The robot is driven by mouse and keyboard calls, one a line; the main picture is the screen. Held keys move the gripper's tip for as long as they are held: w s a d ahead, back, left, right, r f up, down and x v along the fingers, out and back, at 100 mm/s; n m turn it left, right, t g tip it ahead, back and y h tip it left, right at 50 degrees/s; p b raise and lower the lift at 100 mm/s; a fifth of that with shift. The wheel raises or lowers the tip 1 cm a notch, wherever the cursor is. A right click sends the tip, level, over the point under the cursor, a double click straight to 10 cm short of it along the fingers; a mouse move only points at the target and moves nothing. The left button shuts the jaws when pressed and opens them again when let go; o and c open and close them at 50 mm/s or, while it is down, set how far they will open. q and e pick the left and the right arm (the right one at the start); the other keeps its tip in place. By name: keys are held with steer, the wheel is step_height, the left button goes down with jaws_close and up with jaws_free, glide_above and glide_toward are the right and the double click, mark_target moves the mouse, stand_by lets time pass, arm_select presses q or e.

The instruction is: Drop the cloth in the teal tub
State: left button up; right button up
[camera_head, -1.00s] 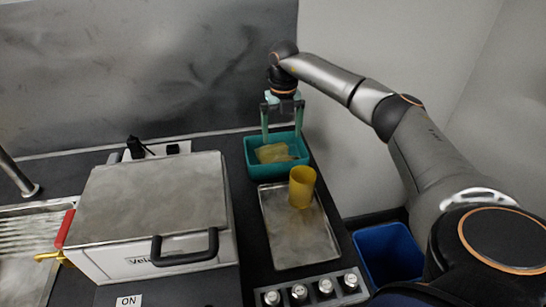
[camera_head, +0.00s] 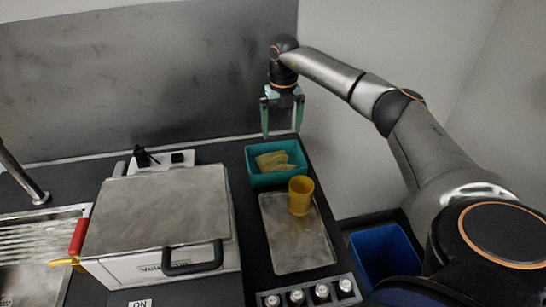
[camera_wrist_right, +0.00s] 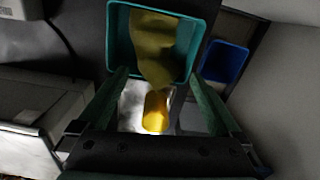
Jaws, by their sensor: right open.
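The yellowish cloth (camera_head: 274,161) lies crumpled inside the teal tub (camera_head: 290,180) on the dark counter. In the right wrist view the cloth (camera_wrist_right: 152,45) rests in the teal tub (camera_wrist_right: 118,40), reaching over toward its near wall. My right gripper (camera_head: 282,134) is open and empty, its green fingers pointing down above and behind the tub. In the right wrist view the fingers (camera_wrist_right: 160,85) are spread wide, apart from the cloth. My left gripper is not in view.
A yellow cup (camera_head: 301,197) stands on a metal tray (camera_head: 296,245) in front of the tub. A white box machine (camera_head: 155,215) with a black handle is to the left. A blue bin (camera_head: 385,255) stands lower right. A sink (camera_head: 40,245) is far left.

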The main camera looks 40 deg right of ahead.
step_height(320, 180, up, 13)
steer(key=shift+f, duration=0.2)
steer(key=shift+a+f, duration=0.1)
stand_by(0.6)
